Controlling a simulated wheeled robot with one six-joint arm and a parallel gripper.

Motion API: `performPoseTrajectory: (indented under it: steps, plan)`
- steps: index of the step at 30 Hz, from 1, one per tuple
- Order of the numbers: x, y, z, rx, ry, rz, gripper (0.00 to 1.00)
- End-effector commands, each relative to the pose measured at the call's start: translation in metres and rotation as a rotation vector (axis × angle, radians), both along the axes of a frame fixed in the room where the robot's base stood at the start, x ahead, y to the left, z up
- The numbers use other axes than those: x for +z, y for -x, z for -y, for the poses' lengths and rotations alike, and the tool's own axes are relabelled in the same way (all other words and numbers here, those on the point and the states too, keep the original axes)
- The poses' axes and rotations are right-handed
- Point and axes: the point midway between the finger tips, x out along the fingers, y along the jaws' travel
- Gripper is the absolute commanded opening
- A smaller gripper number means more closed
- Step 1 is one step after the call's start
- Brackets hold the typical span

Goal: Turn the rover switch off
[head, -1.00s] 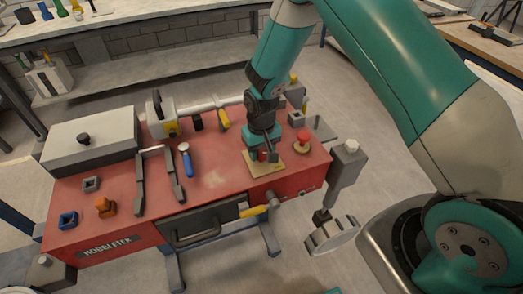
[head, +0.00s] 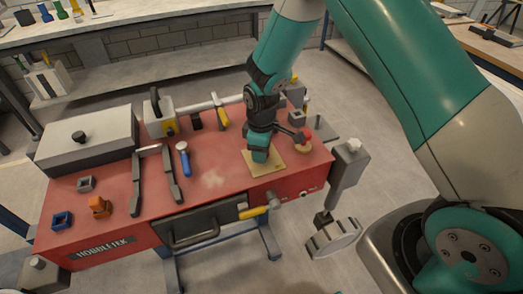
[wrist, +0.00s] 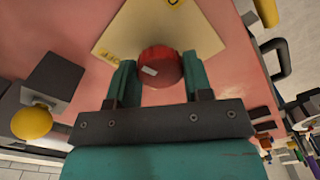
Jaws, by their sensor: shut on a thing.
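The switch is a round red knob (wrist: 160,66) with a small white mark on top, seen in the wrist view. In the head view the tan plate (head: 277,166) lies on the red top (head: 215,180) of a body labelled HOBBLETEK. My gripper (head: 260,156) is over the plate and hides the knob there. In the wrist view my gripper's two green fingers (wrist: 158,62) are shut on the knob from both sides.
A red mushroom button (head: 306,136) stands just right of my gripper. A yellow-handled lever (head: 254,211) is on the front edge. A blue-handled tool (head: 184,160), dark bars and a grey lidded box (head: 90,143) lie to the left. A wheel (head: 335,238) hangs at right.

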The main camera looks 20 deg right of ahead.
Motion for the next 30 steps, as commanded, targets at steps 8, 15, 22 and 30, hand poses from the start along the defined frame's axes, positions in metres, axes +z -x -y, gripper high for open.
performPoseTrajectory:
  steps: [8, 15, 22, 30]
  plan:
    - [0.0, -0.0004, 0.0001, 0.256, 0.0, 0.001, 0.22]
    - [0.0002, -0.0003, 0.0002, 0.437, 0.0, 0.001, 0.22]
    - [0.0004, -0.0004, 0.0004, 0.549, 0.0, 0.001, 0.22]
    - [0.0006, -0.0005, 0.0003, 0.605, 0.001, 0.002, 0.22]
